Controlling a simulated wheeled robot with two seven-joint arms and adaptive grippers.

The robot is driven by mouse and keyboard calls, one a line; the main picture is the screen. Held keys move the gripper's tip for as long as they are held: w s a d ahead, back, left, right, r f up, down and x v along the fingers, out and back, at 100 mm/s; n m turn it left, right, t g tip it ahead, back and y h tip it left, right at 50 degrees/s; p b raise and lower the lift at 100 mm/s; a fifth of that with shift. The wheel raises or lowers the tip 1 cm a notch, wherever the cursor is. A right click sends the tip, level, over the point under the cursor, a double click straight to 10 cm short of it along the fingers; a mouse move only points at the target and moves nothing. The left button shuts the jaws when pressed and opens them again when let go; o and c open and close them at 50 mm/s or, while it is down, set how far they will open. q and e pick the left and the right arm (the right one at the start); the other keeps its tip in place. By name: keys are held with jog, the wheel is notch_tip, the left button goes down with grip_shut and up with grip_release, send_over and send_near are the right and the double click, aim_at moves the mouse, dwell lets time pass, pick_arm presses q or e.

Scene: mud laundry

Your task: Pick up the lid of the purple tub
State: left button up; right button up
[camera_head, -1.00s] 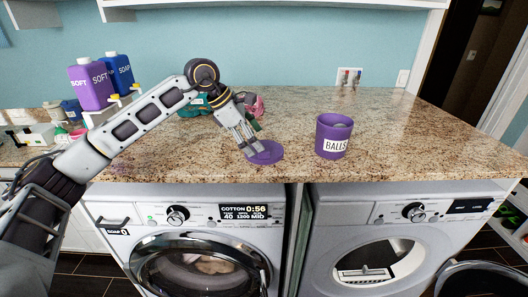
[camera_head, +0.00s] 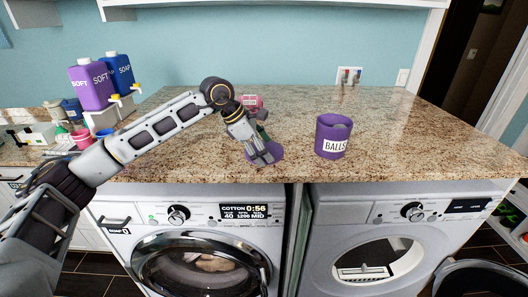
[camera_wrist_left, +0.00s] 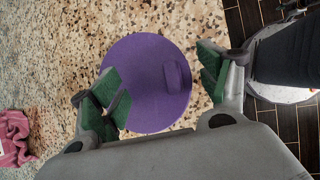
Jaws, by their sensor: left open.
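The purple lid (camera_head: 270,151) lies flat on the granite counter near its front edge, apart from the purple tub (camera_head: 331,145) labelled BALLS, which stands open to its right. In the left wrist view the round lid (camera_wrist_left: 140,80) shows a raised handle bar (camera_wrist_left: 178,76) on its top. My left gripper (camera_head: 263,161) is over the lid, pointing down. In the wrist view its green-padded fingers (camera_wrist_left: 160,85) are spread apart, with the lid and its handle between them and nothing held. Whether the fingertips touch the lid is unclear. My right gripper is not in view.
Purple SOFT (camera_head: 89,88) and blue SOAP (camera_head: 119,72) containers stand at the back left. A pink cloth (camera_head: 252,102) lies behind my gripper. Two washing machines are under the counter (camera_head: 420,135), which is clear on the right.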

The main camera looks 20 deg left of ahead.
pick_arm(q)
jog(key=shift+c, duration=0.4)
jog(key=shift+s, duration=0.15)
jog(key=c, duration=1.1)
jog(key=shift+c, duration=0.4)
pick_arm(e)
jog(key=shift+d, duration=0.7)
pick_arm(q)
jog(key=shift+f, duration=0.1)
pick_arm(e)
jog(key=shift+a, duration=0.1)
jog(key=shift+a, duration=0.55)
